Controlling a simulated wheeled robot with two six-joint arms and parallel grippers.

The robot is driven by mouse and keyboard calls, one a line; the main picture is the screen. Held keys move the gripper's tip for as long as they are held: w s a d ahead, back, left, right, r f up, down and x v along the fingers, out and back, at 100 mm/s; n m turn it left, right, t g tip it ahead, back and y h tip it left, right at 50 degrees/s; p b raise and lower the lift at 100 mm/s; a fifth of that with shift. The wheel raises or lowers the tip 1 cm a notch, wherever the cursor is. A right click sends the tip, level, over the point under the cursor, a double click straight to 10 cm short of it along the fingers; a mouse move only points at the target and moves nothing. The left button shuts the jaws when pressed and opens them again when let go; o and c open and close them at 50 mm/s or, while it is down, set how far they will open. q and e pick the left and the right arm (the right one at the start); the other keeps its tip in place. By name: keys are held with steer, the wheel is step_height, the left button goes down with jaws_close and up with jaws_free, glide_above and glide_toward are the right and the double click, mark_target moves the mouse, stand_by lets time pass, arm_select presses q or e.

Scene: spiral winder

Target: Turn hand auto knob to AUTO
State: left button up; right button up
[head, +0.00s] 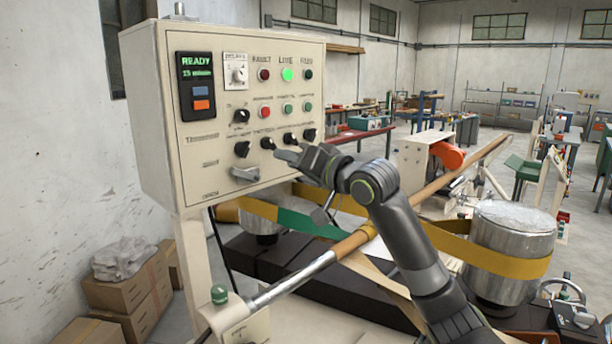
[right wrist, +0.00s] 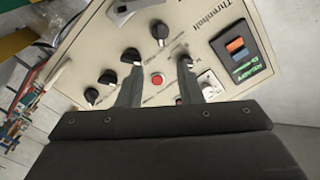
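The cream control panel (head: 215,178) carries several black knobs: an upper one (head: 241,115) below a white dial, and a lower row beginning with a left knob (head: 242,149). Their labels are too small to read, so I cannot tell which is the hand auto knob. My right gripper (head: 283,157) is in front of the lower row. In the right wrist view its fingers (right wrist: 158,85) are apart and empty, with a red button (right wrist: 157,80) showing between them. The fingertips appear near the upper knob (right wrist: 185,60) and a lower-row knob (right wrist: 130,55); contact is unclear. My left gripper is out of view.
The panel also has a READY display (head: 196,85), a white dial (head: 236,70), lit and coloured buttons, and a silver lever (head: 245,174). Below are a long roller (head: 300,275), yellow belt (head: 490,254) and metal drum (head: 512,235). Cardboard boxes (head: 125,295) stand at left.

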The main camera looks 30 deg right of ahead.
steer(key=shift+b+v, duration=0.5)
steer(key=shift+v, duration=1.5)
